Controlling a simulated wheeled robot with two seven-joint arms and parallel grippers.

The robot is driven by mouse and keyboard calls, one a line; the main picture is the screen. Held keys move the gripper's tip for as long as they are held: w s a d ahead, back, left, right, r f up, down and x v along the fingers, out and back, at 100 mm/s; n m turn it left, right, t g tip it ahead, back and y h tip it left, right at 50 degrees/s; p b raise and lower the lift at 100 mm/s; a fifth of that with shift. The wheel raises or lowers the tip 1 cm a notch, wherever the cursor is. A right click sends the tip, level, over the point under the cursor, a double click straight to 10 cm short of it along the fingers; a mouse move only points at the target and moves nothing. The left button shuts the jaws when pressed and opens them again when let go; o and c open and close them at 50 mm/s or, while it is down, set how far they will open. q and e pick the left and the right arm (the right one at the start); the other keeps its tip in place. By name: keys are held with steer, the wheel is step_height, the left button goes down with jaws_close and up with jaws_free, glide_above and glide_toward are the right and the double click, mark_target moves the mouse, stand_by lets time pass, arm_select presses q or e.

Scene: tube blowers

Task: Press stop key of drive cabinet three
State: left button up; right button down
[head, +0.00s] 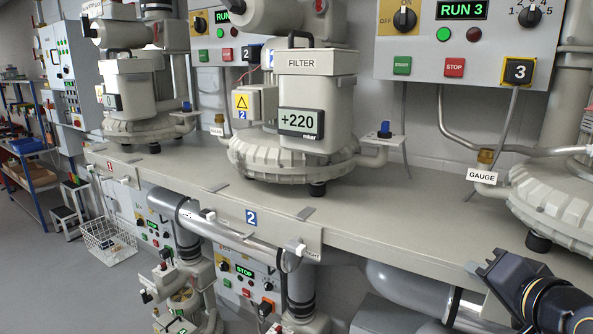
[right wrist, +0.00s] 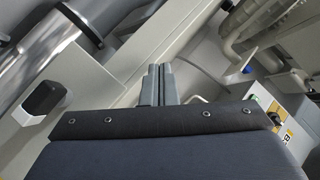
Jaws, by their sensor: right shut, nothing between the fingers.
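Drive cabinet three (head: 422,70) hangs on the wall at the upper right in the head view. My right gripper (head: 480,268) is at the lower right, in front of the bench edge, below and well apart from the stop key. In the right wrist view its two fingers (right wrist: 158,72) are together with nothing between them. My left gripper is not in view.
The long bench (head: 400,215) carries blower 2 (head: 290,160) and, at the right, another blower (head: 560,190) with a GAUGE label (head: 481,175). The bench stretch between them is clear. Cabinet two (head: 210,50) hangs further left. Pipes (head: 400,285) run under the bench.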

steer(key=s+a+f+n+g+y, duration=0.1)
steer(key=s+a+f+n+g, duration=0.2)
steer(key=s+f, duration=0.5)
steer(key=s+a+f+n+g+y, duration=0.1)
steer(key=s+a+f+n+g, duration=0.3)
steer(key=s+f, duration=0.5)
step_height(320, 180, down, 2)
steer(key=shift+s+a+f+g+y, duration=0.1)
steer(key=shift+s+a+g+y, duration=0.15)
steer(key=shift+a+g, duration=0.4)
